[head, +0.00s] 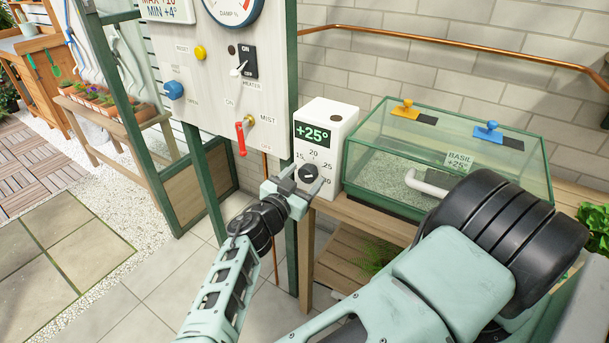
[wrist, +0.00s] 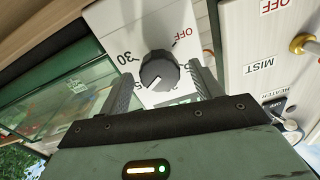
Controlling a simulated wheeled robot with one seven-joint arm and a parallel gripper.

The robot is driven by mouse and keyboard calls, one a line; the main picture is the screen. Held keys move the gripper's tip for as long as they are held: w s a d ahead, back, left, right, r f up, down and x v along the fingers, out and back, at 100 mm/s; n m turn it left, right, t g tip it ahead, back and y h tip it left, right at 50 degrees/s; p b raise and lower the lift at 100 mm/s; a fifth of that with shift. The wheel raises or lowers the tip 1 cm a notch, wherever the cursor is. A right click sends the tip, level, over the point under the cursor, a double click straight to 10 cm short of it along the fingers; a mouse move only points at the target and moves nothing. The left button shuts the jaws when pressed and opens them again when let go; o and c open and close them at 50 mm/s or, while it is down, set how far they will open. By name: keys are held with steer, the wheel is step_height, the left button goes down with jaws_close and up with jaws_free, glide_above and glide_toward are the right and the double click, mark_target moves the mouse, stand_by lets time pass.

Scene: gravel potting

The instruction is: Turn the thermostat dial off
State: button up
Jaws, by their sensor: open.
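The thermostat is a white box (head: 334,120) on the bench, with a green display reading +25°. Its dark round dial (head: 308,172) sits low on the front, ringed by numbers; it shows large in the wrist view (wrist: 158,68). There a red OFF mark (wrist: 183,35) and a 30 are printed beside the dial. My gripper (head: 301,181) is open in front of the dial, and its fingers (wrist: 165,72) lie on either side of it with gaps visible. I cannot tell whether the fingertips touch the dial. Part of the dial's scale is hidden.
A glass tank (head: 450,120) labelled BASIL +25° stands right of the thermostat, with yellow and blue handles on top. A control panel (head: 215,75) with a red lever (head: 241,138), heater switch (head: 242,65) and blue knob (head: 174,90) is at left. Green posts stand close by.

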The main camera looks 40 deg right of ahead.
steer(key=shift+c, duration=0.4)
steer(key=c, duration=0.9)
